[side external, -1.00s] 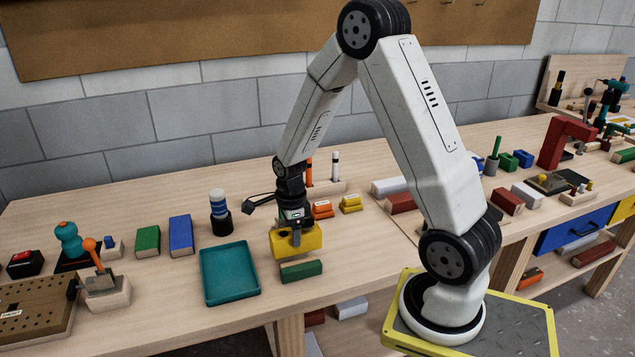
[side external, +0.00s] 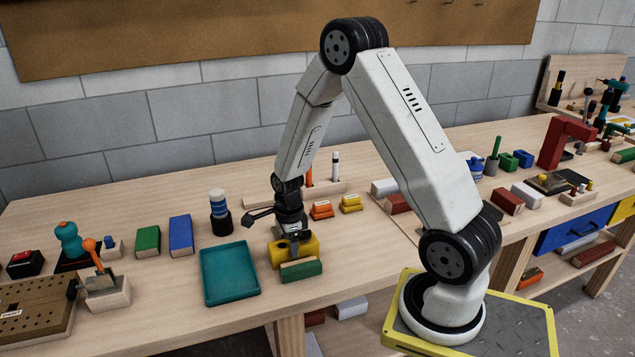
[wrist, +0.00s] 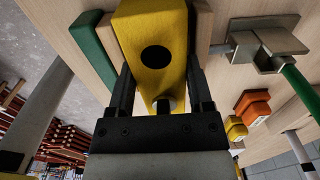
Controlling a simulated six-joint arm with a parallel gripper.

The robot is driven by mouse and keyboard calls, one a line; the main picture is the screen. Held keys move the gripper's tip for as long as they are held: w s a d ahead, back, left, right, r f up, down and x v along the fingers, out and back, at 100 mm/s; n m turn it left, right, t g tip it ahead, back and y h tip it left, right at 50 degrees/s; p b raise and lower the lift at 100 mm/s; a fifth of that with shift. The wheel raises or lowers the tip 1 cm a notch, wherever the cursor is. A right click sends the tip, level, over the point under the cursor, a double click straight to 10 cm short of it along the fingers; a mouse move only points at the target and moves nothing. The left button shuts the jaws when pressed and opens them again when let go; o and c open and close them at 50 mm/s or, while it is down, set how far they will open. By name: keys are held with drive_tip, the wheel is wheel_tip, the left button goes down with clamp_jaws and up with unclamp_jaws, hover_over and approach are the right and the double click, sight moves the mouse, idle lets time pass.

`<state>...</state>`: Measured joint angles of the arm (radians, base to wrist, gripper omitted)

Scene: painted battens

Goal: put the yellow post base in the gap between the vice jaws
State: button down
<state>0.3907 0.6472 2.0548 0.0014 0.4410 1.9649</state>
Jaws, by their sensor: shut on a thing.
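The yellow post base (side external: 306,246), a block with a dark round hole, is gripped by my gripper (side external: 294,248). The wrist view shows the base (wrist: 153,25) between the two black fingers (wrist: 160,95). It sits low, just behind a green jaw-like bar (side external: 301,270). A brownish strip (wrist: 204,40), perhaps the other jaw, lies close on the right. I cannot tell whether the base touches the bottom of the gap.
A teal tray (side external: 229,273) stands just left of my gripper. Orange (side external: 321,209) and yellow (side external: 351,203) stacked blocks lie to the right. In the wrist view, a grey metal fitting (wrist: 270,45) with a green handle stands right of the base. Blue and green battens lie farther left.

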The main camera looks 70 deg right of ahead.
drive_tip(key=shift+f, duration=0.15)
unclamp_jaws()
wheel_tip(320, 180, up, 12)
drive_tip(key=shift+r, duration=0.2)
idle(0.9)
drive_tip(key=shift+a, duration=0.1)
idle(0.5)
